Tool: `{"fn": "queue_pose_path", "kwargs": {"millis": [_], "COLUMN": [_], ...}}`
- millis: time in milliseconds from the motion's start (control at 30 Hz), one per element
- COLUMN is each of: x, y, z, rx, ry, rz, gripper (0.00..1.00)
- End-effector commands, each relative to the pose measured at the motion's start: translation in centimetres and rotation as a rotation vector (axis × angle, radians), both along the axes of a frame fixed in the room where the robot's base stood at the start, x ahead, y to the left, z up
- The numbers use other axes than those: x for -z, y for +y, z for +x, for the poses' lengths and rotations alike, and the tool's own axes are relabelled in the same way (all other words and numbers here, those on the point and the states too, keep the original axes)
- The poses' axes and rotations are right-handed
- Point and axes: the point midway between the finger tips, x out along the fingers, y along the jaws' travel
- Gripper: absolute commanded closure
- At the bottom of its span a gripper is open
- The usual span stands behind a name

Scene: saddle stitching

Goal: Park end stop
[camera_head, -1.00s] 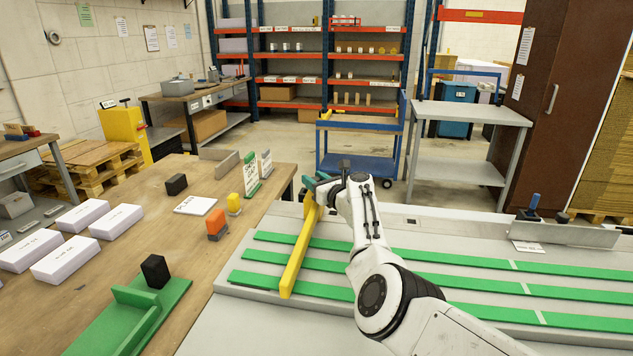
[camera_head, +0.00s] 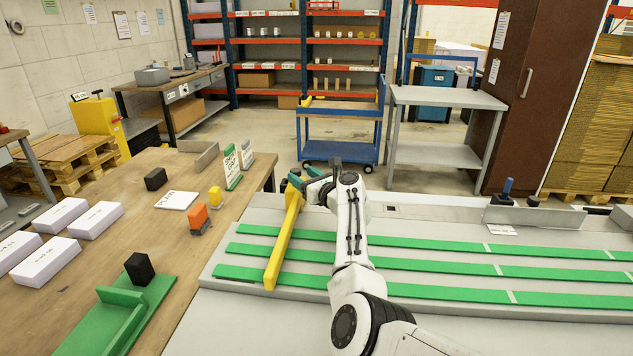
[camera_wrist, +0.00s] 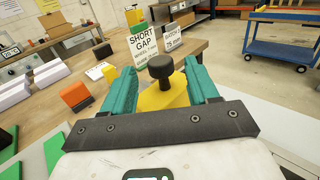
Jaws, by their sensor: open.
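The end stop, a long yellow bar (camera_head: 284,240), lies across the green strips near the left end of the grey bench (camera_head: 450,238). A yellow block with a black knob (camera_wrist: 160,67) shows in the wrist view and looks like the bar's far end. My gripper (camera_head: 306,180) is at the far end of the bar. In the wrist view its two teal fingers (camera_wrist: 157,82) are open, one on each side of the knob and yellow block. I cannot tell whether either finger touches it. The fingers partly hide the yellow block's sides.
A wooden table on the left holds white boxes (camera_head: 46,262), an orange block (camera_head: 198,218), a small yellow block (camera_head: 215,197), a green fixture (camera_head: 135,310) and upright signs (camera_head: 232,168). A metal rail (camera_head: 535,217) stands at the bench's right back. A blue cart (camera_head: 340,150) stands behind.

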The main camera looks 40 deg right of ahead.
Motion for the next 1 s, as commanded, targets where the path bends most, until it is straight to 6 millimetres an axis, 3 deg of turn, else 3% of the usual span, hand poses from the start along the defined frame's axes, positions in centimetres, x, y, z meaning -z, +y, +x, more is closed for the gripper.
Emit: {"fn": "queue_pose_path", "kwargs": {"millis": [433, 1000], "x": [0.1, 0.0], "y": [0.5, 0.6], "z": [-5.5, -6.3], "rx": [-0.001, -0.001], "ry": [0.001, 0.000], "rz": [-0.002, 0.000], "gripper": [0.41, 0.41]}}
